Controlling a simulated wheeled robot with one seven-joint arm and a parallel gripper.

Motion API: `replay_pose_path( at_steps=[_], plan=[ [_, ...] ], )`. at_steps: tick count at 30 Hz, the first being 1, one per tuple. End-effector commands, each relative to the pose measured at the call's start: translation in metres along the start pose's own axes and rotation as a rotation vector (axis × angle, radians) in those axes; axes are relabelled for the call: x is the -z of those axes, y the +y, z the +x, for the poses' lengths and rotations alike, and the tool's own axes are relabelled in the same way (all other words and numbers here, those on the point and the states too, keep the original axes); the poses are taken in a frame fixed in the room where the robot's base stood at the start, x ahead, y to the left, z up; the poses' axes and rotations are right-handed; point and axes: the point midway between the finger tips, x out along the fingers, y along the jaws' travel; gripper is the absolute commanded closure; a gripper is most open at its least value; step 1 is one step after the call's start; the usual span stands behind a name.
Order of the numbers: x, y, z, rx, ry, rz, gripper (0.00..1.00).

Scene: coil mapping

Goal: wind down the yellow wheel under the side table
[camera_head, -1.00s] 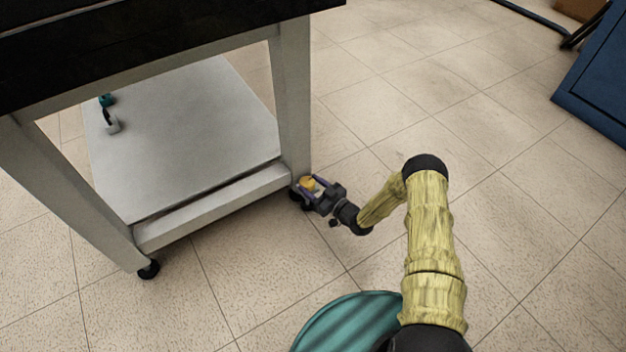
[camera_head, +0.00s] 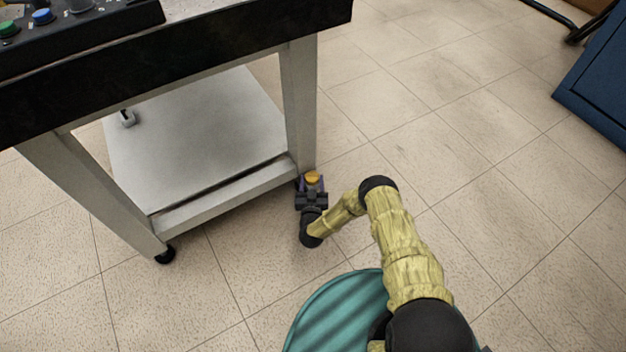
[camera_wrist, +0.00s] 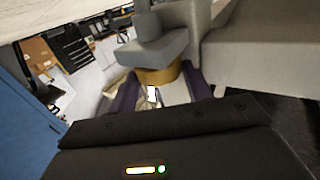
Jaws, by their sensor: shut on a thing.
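The side table (camera_head: 225,200) has a black top, pale grey legs and a low grey shelf. The yellow wheel (camera_head: 313,178) is at the foot of its right front leg, close to the floor. My gripper (camera_head: 312,185) is at that foot, with its purple fingers on both sides of the wheel. In the wrist view the yellow wheel (camera_wrist: 158,76) sits under the grey foot piece, and my gripper (camera_wrist: 160,92) is shut on it. The caster beneath is mostly hidden by my gripper.
A black caster (camera_head: 165,255) stands under the left front leg. A control panel with coloured buttons (camera_head: 60,25) sits on the table top. A blue cabinet (camera_head: 600,85) is at the far right.

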Motion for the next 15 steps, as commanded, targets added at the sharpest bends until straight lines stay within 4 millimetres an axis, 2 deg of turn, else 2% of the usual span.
replay_pose_path(
  at_steps=[15],
  plan=[
    [-0.0010, -0.0007, -0.0004, -0.042, -0.001, 0.001, 0.73]
  ],
)
